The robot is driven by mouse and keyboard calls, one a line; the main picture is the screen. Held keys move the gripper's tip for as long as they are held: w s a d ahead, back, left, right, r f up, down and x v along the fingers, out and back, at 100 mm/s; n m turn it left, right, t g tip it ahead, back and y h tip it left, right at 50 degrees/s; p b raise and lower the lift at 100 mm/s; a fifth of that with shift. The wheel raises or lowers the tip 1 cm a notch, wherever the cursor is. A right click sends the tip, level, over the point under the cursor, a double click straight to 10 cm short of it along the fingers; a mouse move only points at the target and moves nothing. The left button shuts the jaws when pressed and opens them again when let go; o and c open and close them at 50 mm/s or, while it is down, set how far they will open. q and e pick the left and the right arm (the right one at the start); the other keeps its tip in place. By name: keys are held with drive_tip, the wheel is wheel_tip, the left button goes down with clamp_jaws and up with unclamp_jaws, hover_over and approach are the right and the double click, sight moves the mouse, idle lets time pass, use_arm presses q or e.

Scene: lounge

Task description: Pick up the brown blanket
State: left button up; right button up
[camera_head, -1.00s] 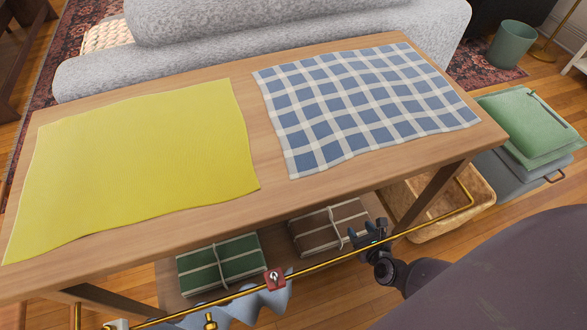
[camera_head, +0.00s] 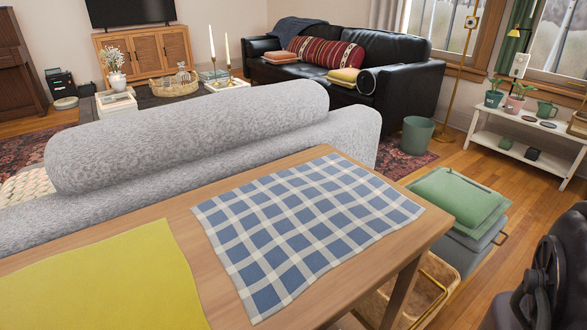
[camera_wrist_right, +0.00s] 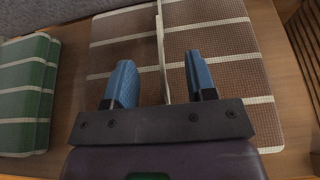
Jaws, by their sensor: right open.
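The brown blanket (camera_wrist_right: 230,62) is folded, with pale stripes and a light tie around it. It fills the middle of the right wrist view, lying on a wooden shelf. My right gripper (camera_wrist_right: 161,72) is open over it, its two blue fingers apart on either side of the tie. I cannot tell whether the fingertips touch the blanket. In the head view the blanket and the right gripper are out of sight; only part of my right arm shows at the lower right. My left gripper is in neither current view.
A folded green striped blanket (camera_wrist_right: 22,95) lies left of the brown one. Above the shelf, the wooden table (camera_head: 175,240) carries a yellow cloth (camera_head: 110,285) and a blue checked cloth (camera_head: 305,225). A wicker basket (camera_head: 435,285) and green cushions (camera_head: 460,198) stand at the table's right end.

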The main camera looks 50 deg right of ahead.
drive_tip(key=shift+w+d+f+b, duration=0.25)
drive_tip(key=shift+w+f+b, duration=0.15)
drive_tip(key=shift+w+f, duration=0.45)
drive_tip(key=shift+w+d, duration=0.1)
drive_tip(key=shift+w, duration=0.5)
clamp_jaws()
idle(0.4)
